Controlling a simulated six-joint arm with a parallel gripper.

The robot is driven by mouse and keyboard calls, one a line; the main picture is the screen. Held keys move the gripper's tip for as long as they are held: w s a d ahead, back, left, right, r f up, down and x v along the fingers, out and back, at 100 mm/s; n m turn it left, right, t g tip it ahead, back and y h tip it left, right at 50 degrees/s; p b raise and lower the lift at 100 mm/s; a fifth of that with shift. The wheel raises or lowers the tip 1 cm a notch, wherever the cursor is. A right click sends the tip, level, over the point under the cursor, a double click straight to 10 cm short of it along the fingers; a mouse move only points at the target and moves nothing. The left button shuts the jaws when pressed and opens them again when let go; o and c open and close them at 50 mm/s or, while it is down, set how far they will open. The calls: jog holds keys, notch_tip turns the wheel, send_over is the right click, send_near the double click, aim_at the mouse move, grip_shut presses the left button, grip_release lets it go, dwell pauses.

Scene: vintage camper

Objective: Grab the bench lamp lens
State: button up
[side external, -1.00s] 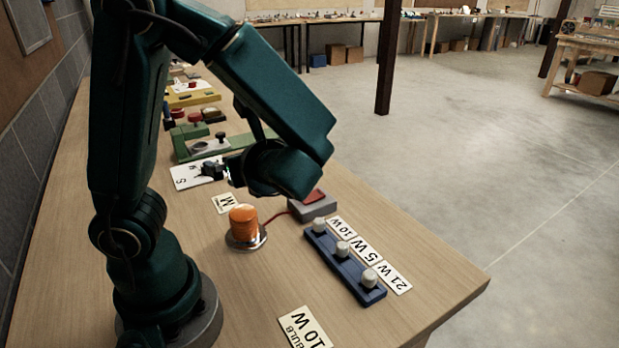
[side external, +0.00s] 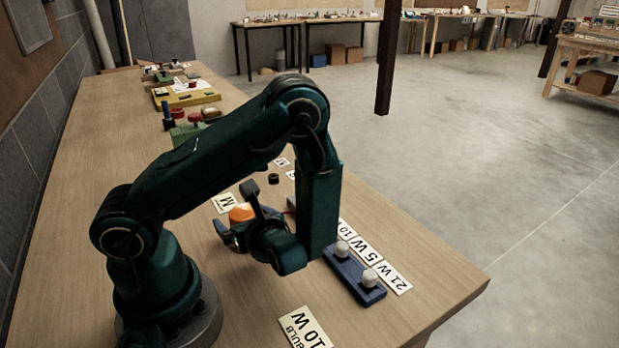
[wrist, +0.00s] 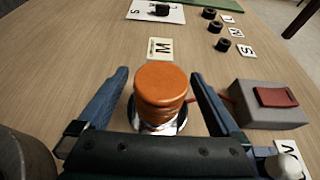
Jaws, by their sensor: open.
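The orange, ribbed lamp lens (wrist: 161,87) stands upright on its round metal base (wrist: 183,118) in the wrist view. In the side external view only part of the lens (side external: 241,213) shows, with my wrist covering the rest. My gripper (wrist: 155,92) is open, with one finger on each side of the lens. A gap shows between each finger and the lens. In the side external view my gripper (side external: 232,228) is low over the table at the lens.
A grey box with a red switch (wrist: 272,97) stands close to the right finger. A blue holder with white bulbs (side external: 356,274) is to the right. Cards, including M (wrist: 160,49), and black rings (wrist: 215,27) lie beyond. Bare table lies at left (wrist: 60,60).

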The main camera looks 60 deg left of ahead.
jog(key=shift+x, duration=1.25)
jog(key=c, duration=1.4)
jog(key=shift+r, duration=0.2)
